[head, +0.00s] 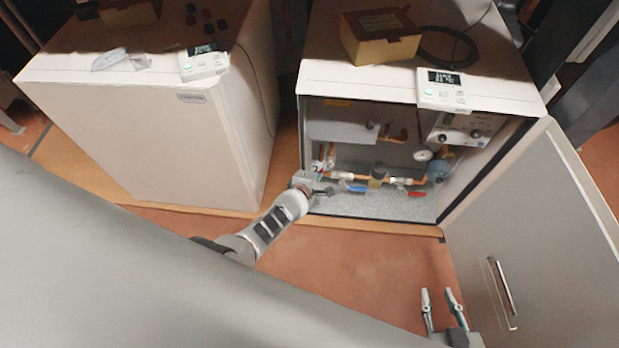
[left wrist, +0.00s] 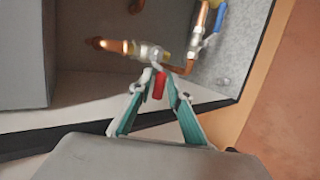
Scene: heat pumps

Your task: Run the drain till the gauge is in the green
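The round white gauge (head: 423,154) sits on the copper pipework inside the open right-hand cabinet; its needle and colours are too small to read. My left gripper (head: 318,180) reaches in at the cabinet's lower left. In the left wrist view its teal fingers (left wrist: 159,80) close in around a small red valve handle (left wrist: 159,88), which stands between the tips below a metal valve (left wrist: 151,53). The gripper hides this handle in the head view. A blue handle (head: 356,188) and another red handle (head: 416,195) lie further right. My right gripper (head: 438,294) is open and empty outside, at lower right.
The cabinet door (head: 550,235) stands open to the right, with a long handle (head: 502,285). A thermostat (head: 443,91) and a cardboard box (head: 380,38) rest on the cabinet top. A closed white unit (head: 160,135) stands on the left. Open floor (head: 340,270) lies in front.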

